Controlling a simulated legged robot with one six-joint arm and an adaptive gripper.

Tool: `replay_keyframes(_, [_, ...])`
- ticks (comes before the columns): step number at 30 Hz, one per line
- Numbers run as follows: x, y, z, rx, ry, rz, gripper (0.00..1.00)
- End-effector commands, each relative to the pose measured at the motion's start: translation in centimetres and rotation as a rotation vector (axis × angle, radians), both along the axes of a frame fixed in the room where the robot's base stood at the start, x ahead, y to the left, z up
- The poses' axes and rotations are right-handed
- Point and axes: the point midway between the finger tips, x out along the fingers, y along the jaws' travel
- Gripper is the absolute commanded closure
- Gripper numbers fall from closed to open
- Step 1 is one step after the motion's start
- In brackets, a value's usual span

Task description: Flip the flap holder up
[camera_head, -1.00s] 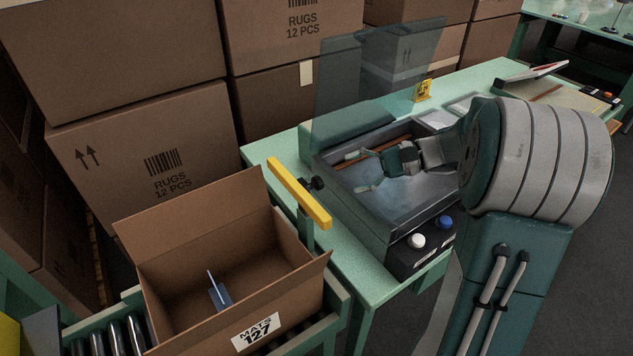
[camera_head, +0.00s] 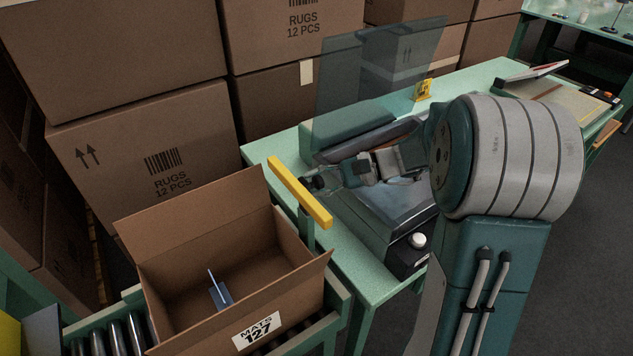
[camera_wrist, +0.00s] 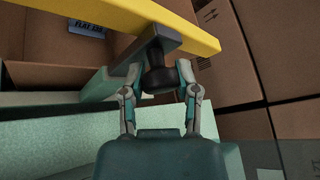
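The flap holder is a yellow bar (camera_head: 300,193) on a green post beside the open carton, with a black knob on its table side. The bar crosses the top of the wrist view (camera_wrist: 140,22), above the dark knob (camera_wrist: 160,78). My gripper (camera_head: 322,180) is at the knob. In the wrist view my gripper (camera_wrist: 160,75) has one finger on each side of the knob, tips leaning in and appearing to press on it. The fingertips are partly hidden in the head view.
The open carton (camera_head: 285,290) marked MATS 127 stands on rollers with a small blue item (camera_head: 221,296) inside. A machine with a clear raised panel (camera_head: 380,80) and white button (camera_head: 418,241) sits on the green table (camera_head: 360,278). Stacked rug boxes (camera_head: 150,150) stand behind.

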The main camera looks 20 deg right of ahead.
Motion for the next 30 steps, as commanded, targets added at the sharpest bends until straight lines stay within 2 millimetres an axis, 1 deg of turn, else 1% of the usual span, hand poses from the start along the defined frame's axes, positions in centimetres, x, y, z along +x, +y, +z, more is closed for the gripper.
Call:
replay_keyframes(7, [-0.01, -0.01, -0.13, 0.006, 0.004, 0.001, 1.00])
replay_keyframes(14, [0.11, -0.43, -0.45, 0.084, 0.031, 0.001, 1.00])
replay_keyframes(20, [0.10, -0.42, -0.43, 0.084, 0.031, 0.001, 1.00])
replay_keyframes(21, [0.10, -0.42, -0.43, 0.084, 0.031, 0.001, 0.56])
replay_keyframes(23, [0.10, -0.42, -0.43, 0.084, 0.031, 0.001, 0.29])
replay_keyframes(24, [0.10, -0.42, -0.42, 0.084, 0.031, 0.001, 0.24])
replay_keyframes(30, [0.11, -0.41, -0.36, 0.085, 0.030, 0.001, 0.24])
